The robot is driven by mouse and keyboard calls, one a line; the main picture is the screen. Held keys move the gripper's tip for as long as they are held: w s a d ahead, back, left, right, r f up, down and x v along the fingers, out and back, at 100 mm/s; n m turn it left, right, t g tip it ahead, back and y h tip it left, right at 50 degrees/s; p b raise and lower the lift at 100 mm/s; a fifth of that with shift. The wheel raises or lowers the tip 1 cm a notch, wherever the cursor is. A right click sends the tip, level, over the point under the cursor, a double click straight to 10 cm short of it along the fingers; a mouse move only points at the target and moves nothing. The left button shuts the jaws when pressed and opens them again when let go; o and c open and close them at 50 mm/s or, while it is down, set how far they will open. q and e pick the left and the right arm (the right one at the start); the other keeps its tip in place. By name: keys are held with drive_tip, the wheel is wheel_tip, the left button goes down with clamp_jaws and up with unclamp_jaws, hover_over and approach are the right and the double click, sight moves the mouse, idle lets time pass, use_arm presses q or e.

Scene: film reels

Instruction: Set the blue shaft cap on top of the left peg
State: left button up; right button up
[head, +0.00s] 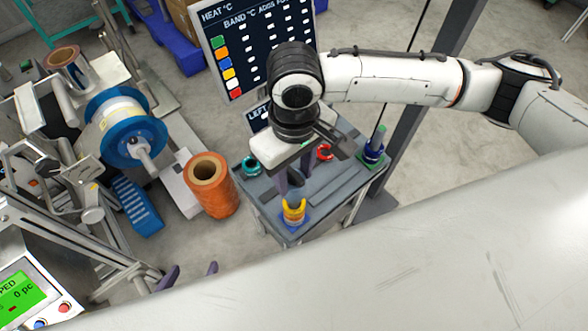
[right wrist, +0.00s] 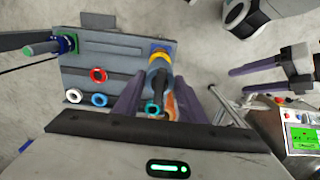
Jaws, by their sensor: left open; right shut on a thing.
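My right gripper (head: 290,188) reaches down over the front of the grey table. In the right wrist view its purple fingers flank a blue-grey cylinder (right wrist: 158,74), apparently the blue shaft cap, and are shut on it. My left gripper (head: 191,268) is open and empty, low at left. It also shows in the right wrist view (right wrist: 234,86).
The right peg (head: 373,149) stands at the table's right end with a green base, blue ring and tall dark rod. Red (head: 325,152) and teal (head: 250,165) rings lie on the table. An orange roll (head: 209,183) stands left, beside a blue-reeled machine (head: 122,125).

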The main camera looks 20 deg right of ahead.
drive_tip(key=shift+p, duration=0.35)
drive_tip(key=shift+f, duration=0.25)
idle(0.3)
drive_tip(key=shift+f, duration=0.45)
drive_tip(key=shift+f+p, duration=0.25)
drive_tip(key=shift+p, duration=0.1)
drive_tip(key=shift+f, duration=0.25)
drive_tip(key=shift+s+f, duration=0.1)
drive_tip(key=shift+f, duration=0.25)
idle(0.4)
drive_tip(key=shift+f, duration=0.7)
